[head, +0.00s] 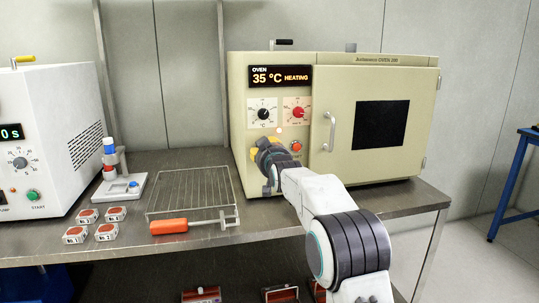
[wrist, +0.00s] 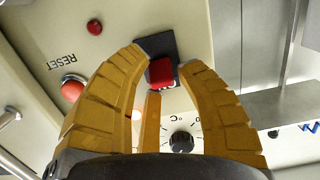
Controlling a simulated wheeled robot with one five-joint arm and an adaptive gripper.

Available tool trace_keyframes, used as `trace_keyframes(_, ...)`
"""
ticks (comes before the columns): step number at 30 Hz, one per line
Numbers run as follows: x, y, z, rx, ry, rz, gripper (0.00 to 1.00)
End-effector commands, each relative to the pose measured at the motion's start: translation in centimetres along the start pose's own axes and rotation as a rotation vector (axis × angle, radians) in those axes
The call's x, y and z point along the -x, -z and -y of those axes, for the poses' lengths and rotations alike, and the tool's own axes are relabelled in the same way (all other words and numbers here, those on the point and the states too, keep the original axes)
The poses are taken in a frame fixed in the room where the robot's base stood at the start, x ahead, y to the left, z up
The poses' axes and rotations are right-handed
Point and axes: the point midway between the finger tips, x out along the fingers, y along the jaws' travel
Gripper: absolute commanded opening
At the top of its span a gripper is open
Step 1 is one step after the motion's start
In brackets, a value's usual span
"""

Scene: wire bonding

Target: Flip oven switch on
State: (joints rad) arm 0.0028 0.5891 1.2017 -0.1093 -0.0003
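The beige oven (head: 385,75) stands on the right of the steel bench, its display (head: 280,77) lit with "35 °C HEATING". The wrist view shows its red rocker switch (wrist: 161,71) on a black plate, partly covered by my fingers. I cannot tell whether a finger touches the switch. In the head view my gripper (head: 253,153) is at the lower left of the oven front and hides the switch.
A red RESET button (wrist: 72,88) and a black knob (wrist: 181,142) are close to my fingers. The oven door handle (head: 329,132) sticks out to the right. A wire rack (head: 190,190) with an orange handle and several small red-topped blocks (head: 107,231) lie on the bench at left.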

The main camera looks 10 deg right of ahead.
Motion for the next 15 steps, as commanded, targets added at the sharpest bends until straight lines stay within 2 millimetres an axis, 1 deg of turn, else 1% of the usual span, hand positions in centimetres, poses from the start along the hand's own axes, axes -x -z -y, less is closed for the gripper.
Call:
trace_keyframes(5,1.2,0.1,0.1,0.0,0.001,0.0,0.32)
trace_keyframes(8,2.3,0.0,0.0,0.0,0.0,0.0,0.32)
trace_keyframes(15,5.7,0.1,-0.1,0.0,-0.001,-0.002,0.32)
